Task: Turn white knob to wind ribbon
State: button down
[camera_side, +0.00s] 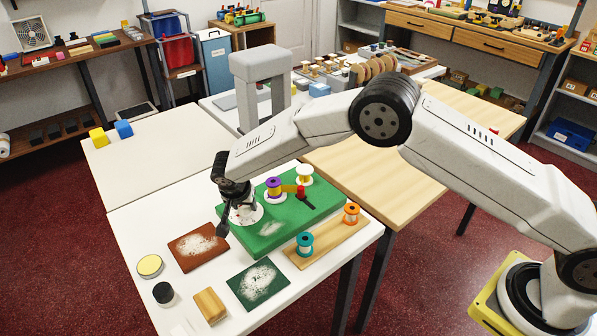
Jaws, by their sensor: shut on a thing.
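A green board (265,243) lies on the white table and carries the winding parts. My gripper (236,208) comes down over its left end, shut on the white knob (247,214); the gripper's dark fingers hide much of the knob. Right of it stands a spool with a purple top (273,183) on a white disc. A white-topped spool (304,171) wound with yellow stands farther right. A yellow ribbon (289,188) runs between the two spools. A small red part (300,191) with a black lever sits in front of the white-topped spool.
A wooden strip (326,243) with a teal spool (305,242) and an orange spool (351,212) lies in front. A brown swatch (197,247), a dark green swatch (258,285), a wooden block (210,305) and two round pots lie at front left. The white table behind is mostly clear.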

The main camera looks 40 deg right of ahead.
jog(key=shift+m+h, duration=0.3)
jog(key=shift+m, duration=0.6)
jog(key=shift+g, duration=0.3)
jog(key=shift+c, duration=0.7)
grip_release()
jog(key=shift+r, duration=0.1)
jog(key=v, duration=0.7)
jog(key=shift+r, duration=0.35)
jog(key=shift+s, duration=0.1)
